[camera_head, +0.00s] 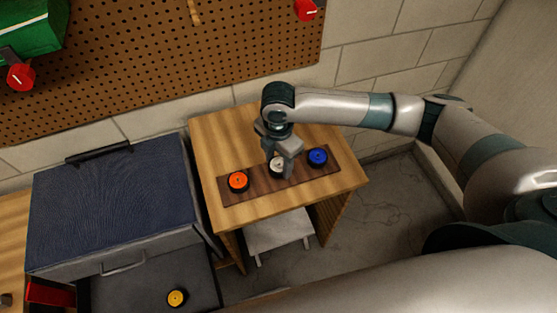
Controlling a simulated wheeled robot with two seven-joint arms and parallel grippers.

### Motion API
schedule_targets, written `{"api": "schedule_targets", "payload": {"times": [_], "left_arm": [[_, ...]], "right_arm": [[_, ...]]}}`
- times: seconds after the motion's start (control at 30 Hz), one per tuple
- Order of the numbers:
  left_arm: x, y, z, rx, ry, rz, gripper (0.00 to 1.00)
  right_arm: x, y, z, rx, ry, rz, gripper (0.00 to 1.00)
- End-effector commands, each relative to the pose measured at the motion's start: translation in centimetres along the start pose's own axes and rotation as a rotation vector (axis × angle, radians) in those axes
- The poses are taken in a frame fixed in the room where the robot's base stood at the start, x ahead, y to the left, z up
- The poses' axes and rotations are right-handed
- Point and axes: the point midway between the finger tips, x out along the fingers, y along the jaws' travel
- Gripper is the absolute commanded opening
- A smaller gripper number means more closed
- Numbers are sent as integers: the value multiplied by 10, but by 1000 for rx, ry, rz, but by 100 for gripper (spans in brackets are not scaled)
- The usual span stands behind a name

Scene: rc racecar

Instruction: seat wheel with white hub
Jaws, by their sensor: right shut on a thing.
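The wheel with the white hub (277,170) is at the middle of a dark brown board (254,194) on the wooden table. My right gripper (281,161) comes down from above and is shut on this wheel, covering part of it. Whether the wheel touches the board is too small to tell. A wheel with an orange hub (238,181) lies on the board to the left. A wheel with a blue hub (317,157) lies on it to the right. My left gripper is not in view.
A wheel with a yellow hub (177,297) lies in the open drawer (128,291) of the dark blue cabinet (108,200) at left. A pegboard (170,50) with red items hangs on the wall behind. The wooden table (215,140) has bare room around the board.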

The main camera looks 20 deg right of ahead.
Motion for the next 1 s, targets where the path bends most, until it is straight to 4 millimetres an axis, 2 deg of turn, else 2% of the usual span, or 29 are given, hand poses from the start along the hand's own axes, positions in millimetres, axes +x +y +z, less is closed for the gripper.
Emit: {"api": "schedule_targets", "payload": {"times": [0.8, 0.83, 0.9, 1.0], "left_arm": [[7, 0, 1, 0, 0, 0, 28], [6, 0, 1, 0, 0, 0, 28], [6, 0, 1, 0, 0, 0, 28], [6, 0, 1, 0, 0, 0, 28]], "right_arm": [[17, 0, 0, 0, 0, -2, 26], [17, 0, 0, 0, 0, -1, 54], [16, 0, 0, 0, 0, -1, 69], [16, 0, 0, 0, 0, -1, 69]]}}
